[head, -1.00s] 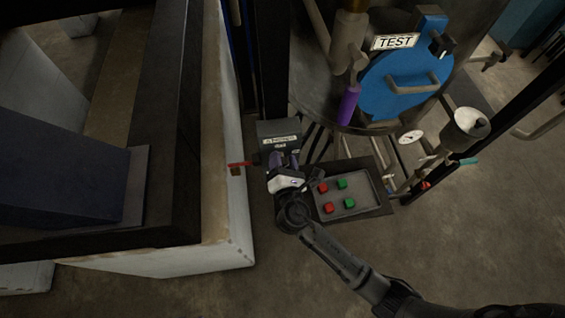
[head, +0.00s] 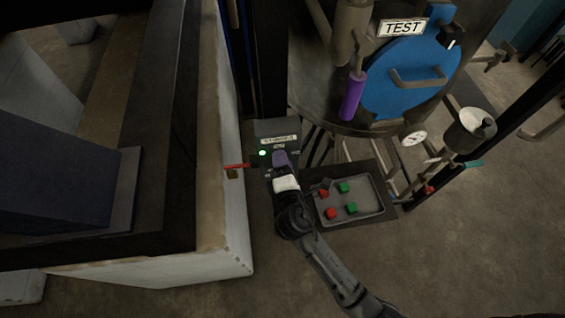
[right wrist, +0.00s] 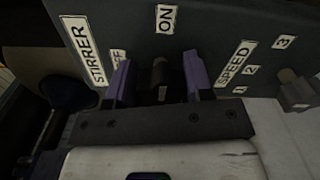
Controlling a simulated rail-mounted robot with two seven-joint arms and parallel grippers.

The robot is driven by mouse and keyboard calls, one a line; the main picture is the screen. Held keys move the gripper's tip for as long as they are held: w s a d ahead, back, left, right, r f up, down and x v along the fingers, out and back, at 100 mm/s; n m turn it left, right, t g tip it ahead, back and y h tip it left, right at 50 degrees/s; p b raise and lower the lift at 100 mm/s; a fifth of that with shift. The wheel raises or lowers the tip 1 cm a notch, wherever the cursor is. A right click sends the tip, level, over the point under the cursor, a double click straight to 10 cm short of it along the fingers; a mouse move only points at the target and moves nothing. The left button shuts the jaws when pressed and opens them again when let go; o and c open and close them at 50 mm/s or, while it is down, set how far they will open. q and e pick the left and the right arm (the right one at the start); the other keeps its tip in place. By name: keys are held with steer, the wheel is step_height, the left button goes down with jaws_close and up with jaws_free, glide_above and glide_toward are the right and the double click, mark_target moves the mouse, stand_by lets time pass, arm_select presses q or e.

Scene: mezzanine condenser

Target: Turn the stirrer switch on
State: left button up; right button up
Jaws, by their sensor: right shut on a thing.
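The stirrer box (head: 277,128) is a dark panel with a label, standing between the white-sided bench and the vessel. A green light (head: 262,153) glows on its face. In the right wrist view the panel (right wrist: 125,28) carries STIRRER, ON and SPEED labels, and the OFF label is partly hidden. The stirrer switch (right wrist: 160,75) is a dark knob pointing up toward the ON label (right wrist: 166,18). My right gripper (head: 280,160), with purple fingers, is shut on the switch; its fingers (right wrist: 160,82) stand on either side of it. My left gripper is out of view.
A tray (head: 375,212) with red and green cubes lies right of my right arm. A red lever (head: 236,166) sticks out left of the box. The vessel with a blue door (head: 400,85) and a purple handle (head: 352,96) stands behind. The speed knob (right wrist: 297,93) is right of the fingers.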

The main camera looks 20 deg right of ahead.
stand_by(0.5)
steer(key=o, duration=0.9)
steer(key=shift+s, duration=0.1)
steer(key=shift+b+v, duration=1.3)
steer(key=shift+v, duration=5.55)
steer(key=shift+d+m, duration=0.1)
steer(key=shift+m, duration=0.3)
